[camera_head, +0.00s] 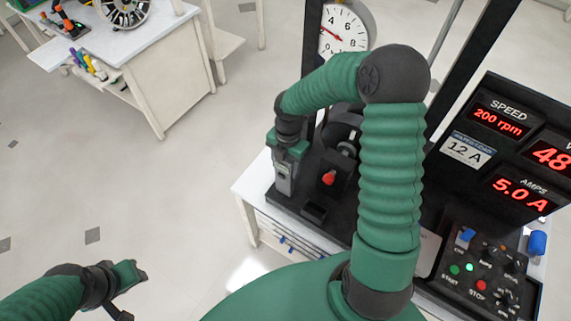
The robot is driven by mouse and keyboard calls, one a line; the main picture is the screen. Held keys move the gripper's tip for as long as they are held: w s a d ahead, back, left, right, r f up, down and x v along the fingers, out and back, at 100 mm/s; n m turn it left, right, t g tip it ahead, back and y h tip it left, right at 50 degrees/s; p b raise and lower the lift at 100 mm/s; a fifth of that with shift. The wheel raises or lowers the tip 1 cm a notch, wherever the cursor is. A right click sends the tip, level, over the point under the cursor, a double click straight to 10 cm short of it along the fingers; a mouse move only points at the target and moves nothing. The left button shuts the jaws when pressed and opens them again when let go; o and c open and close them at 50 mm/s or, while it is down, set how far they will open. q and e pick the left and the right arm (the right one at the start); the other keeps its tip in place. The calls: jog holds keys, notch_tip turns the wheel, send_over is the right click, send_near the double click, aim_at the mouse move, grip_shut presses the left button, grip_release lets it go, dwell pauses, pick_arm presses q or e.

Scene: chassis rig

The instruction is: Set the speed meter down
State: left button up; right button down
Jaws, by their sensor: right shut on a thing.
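The speed meter (284,184) is a small grey and green handheld device. It is upright at the left end of the black rig base, and I cannot tell whether its bottom touches the base. My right gripper (287,147) points down and is shut on its upper part. My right arm hides part of the rig behind it. My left gripper (128,291) is at the lower left over the floor, away from the rig, with its fingers apart and nothing between them.
The rig's black base carries a red knob (329,178) beside the meter. A round dial (343,31) stands behind. The control panel (511,150) at right reads 200 rpm and 5.0 A. A white workbench (128,47) with a wheel stands at upper left. Open floor lies between.

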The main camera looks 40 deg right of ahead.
jog(key=shift+d+f, duration=0.1)
jog(key=shift+f, duration=0.1)
jog(key=c, duration=0.8)
grip_release()
jog(key=shift+d, duration=0.25)
jog(key=shift+o, duration=1.4)
jog(key=shift+w+d+f, duration=0.1)
jog(key=shift+d, duration=0.15)
notch_tip(320, 180, up, 6)
jog(key=shift+w+a+f, duration=0.1)
jog(key=shift+w+f, duration=0.05)
jog(key=shift+f, duration=0.1)
notch_tip(320, 180, up, 6)
jog(key=d+r, duration=0.1)
pick_arm(q)
jog(key=shift+w+d+r, duration=0.1)
jog(key=shift+d+r, duration=0.05)
jog(key=shift+d, duration=0.5)
pick_arm(e)
jog(key=s+a+f+m+t, duration=0.1)
jog(key=s+a+m, duration=0.3)
jog(key=m, duration=0.7)
jog(key=s+a+f+m+t, duration=0.1)
jog(key=s+a+f+m, duration=0.2)
jog(key=m, duration=0.8)
jog(key=shift+s+a+f+m+t+h, duration=0.15)
jog(key=shift+s+a+m+t+h, duration=0.2)
jog(key=shift+s+a, duration=1.1)
